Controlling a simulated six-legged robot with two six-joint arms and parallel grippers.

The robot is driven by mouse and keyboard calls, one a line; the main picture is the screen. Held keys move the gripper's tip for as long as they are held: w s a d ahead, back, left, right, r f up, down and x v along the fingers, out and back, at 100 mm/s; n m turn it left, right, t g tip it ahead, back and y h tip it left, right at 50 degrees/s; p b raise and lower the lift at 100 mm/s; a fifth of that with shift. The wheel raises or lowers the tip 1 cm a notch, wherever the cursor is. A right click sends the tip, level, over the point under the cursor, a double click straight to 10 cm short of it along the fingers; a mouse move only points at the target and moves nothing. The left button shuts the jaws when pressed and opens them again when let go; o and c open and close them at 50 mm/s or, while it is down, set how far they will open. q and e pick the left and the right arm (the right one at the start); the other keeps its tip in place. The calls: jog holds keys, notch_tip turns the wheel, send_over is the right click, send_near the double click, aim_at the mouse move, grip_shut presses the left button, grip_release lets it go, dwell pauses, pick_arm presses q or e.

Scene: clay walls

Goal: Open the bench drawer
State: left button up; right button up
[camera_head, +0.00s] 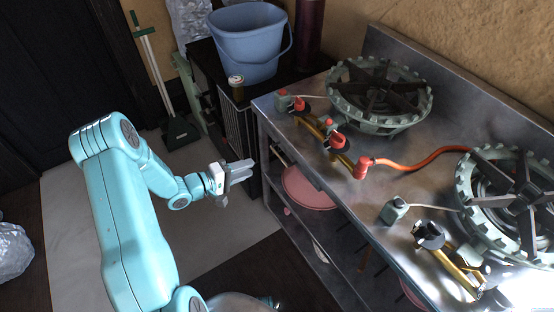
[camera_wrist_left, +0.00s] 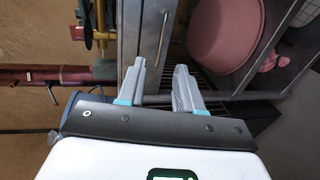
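The bench drawer (camera_wrist_left: 151,28) shows in the left wrist view as a narrow grey metal front with a slim bar handle (camera_wrist_left: 162,38). In the head view the drawer front (camera_head: 302,163) is under the near edge of the steel bench top, seen steeply from above. My left gripper (camera_head: 251,167) is in front of the bench, left of the drawer. Its two fingers are apart with nothing between them, also in the left wrist view (camera_wrist_left: 158,72). The handle appears beyond the fingertips, apparently not gripped. Whether a finger touches it, I cannot tell. My right gripper is not in view.
The steel bench (camera_head: 345,185) carries two burners (camera_head: 380,95), brass valves and an orange hose (camera_head: 430,155). A pink basin (camera_head: 308,190) sits on the shelf below. A black cabinet with a blue bucket (camera_head: 247,45) stands beyond. Floor left of the bench is clear.

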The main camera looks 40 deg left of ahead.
pick_arm(q)
jog(key=x, duration=1.1)
jog(key=shift+w+f, duration=0.2)
jog(key=shift+w, duration=0.2)
grip_shut()
dwell(0.7)
